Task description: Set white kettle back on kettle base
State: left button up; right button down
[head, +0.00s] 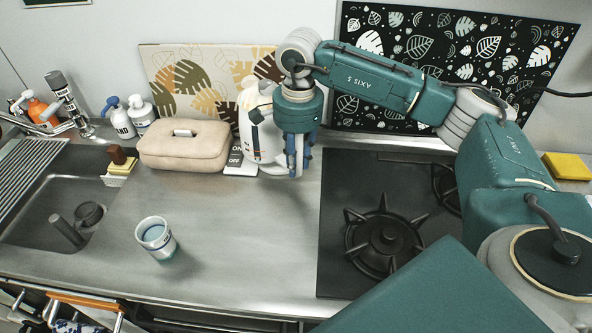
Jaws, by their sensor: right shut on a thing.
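The white kettle (248,113) is at the back of the counter, in front of the leaf-patterned board. It looks roughly upright. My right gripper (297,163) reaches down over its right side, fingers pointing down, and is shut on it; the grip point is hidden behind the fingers. A flat grey and white piece marked ON and OFF (236,163) lies at the kettle's lower left. I cannot tell whether this is the kettle base, and no other base shows clearly. Whether the kettle's bottom touches anything is hidden. My left gripper is not in view.
A beige box (183,150) stands close left of the kettle. A cup (155,237) stands on the front counter. The black stove (385,240) is at right, the sink (60,200) at left. The middle counter is clear.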

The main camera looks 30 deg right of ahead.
notch_tip(320, 180, down, 4)
jog(key=shift+r+p, duration=0.2)
jog(key=shift+p, duration=0.2)
jog(key=shift+w+f, duration=0.1)
jog(key=shift+f, duration=0.3)
jog(key=c, duration=1.5)
grip_release()
jog(key=shift+o, duration=0.2)
